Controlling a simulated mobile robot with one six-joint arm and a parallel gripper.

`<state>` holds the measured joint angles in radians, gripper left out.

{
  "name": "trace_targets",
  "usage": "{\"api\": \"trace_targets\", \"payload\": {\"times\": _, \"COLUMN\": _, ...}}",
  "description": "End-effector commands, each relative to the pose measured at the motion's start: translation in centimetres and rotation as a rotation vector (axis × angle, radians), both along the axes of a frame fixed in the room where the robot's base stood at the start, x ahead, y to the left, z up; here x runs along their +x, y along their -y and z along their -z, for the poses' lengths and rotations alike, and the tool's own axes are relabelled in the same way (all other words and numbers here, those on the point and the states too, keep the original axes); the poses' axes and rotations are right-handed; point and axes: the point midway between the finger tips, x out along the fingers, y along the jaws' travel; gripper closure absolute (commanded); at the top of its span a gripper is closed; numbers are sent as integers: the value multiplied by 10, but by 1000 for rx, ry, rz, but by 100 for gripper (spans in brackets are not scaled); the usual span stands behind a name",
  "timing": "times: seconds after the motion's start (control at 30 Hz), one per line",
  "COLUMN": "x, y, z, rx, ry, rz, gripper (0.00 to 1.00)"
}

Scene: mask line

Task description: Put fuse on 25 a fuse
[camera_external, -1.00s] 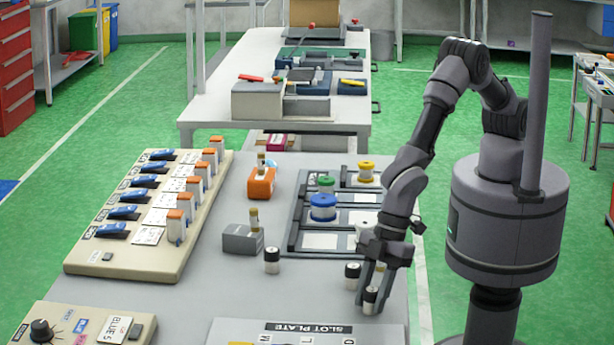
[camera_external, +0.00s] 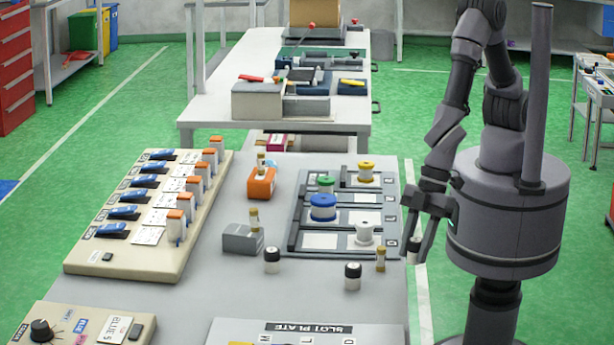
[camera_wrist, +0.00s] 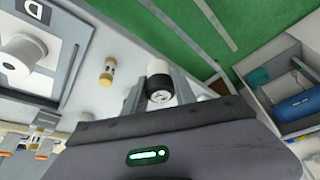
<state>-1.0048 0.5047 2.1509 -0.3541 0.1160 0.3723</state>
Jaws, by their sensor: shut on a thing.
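My gripper (camera_external: 418,238) is shut on a white cylinder with a black band (camera_wrist: 159,85), raised off the table's right edge. In the external view the cylinder shows only partly, between the fingers (camera_external: 413,254). A small fuse-like piece with brass ends (camera_external: 381,259) stands on the table just left of my gripper; it also shows in the wrist view (camera_wrist: 107,70). Two similar black-and-white cylinders (camera_external: 272,261) (camera_external: 353,276) stand on the table. A grey block (camera_external: 240,240) and an orange block (camera_external: 261,182) each carry a brass-ended piece. No 25 A marking is readable.
A beige panel (camera_external: 95,262) with blue switches and orange-topped pieces lies on the left. A rack (camera_external: 292,240) holds blue, green, yellow and white spools. A slot plate (camera_external: 300,328) and a knob box (camera_external: 80,317) are in front. Mid-table is partly clear.

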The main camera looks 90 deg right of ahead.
Motion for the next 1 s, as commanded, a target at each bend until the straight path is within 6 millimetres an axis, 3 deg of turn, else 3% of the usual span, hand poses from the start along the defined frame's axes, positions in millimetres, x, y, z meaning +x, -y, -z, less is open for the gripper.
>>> {"api": "trace_targets", "payload": {"times": 0.3, "x": 17, "y": 75, "z": -47, "rx": 5, "ry": 0, "rz": 289, "gripper": 100}}
{"api": "trace_targets", "payload": {"times": 0.37, "x": 21, "y": 80, "z": -52, "rx": 3, "ry": 0, "rz": 321, "gripper": 100}}
{"api": "trace_targets", "payload": {"times": 0.47, "x": 38, "y": 67, "z": -52, "rx": 2, "ry": -1, "rz": 336, "gripper": 100}}
{"api": "trace_targets", "payload": {"times": 0.73, "x": 104, "y": 1, "z": -41, "rx": 2, "ry": -1, "rz": 334, "gripper": 100}}
{"api": "trace_targets", "payload": {"times": 1.0, "x": 133, "y": -29, "z": -39, "rx": 2, "ry": -1, "rz": 332, "gripper": 100}}
